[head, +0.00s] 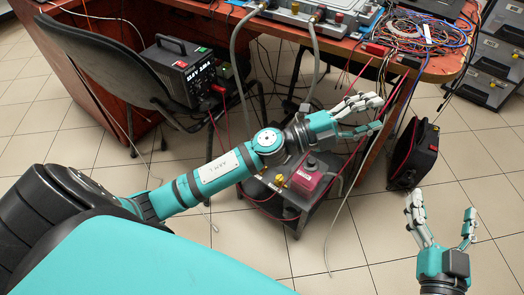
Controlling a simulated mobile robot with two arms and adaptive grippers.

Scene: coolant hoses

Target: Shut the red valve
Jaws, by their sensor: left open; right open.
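A small red part (338,17), possibly the red valve, sits beside brass fittings on the grey unit (290,12) on the table. Another small red item (375,48) lies at the table's front edge. I cannot tell for sure which one is the valve. My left gripper (377,114) is open and empty, in front of and below the table edge, with thin cables close to its fingers. My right gripper (442,206) is open and empty over the tiled floor at the lower right, apart from everything.
Grey hoses (313,62) hang from the unit. A low cart (298,215) with a red box (308,177) stands under my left arm. A chair (95,65) and a black power supply (183,72) are at left. A black bag (413,155) stands on the floor, right.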

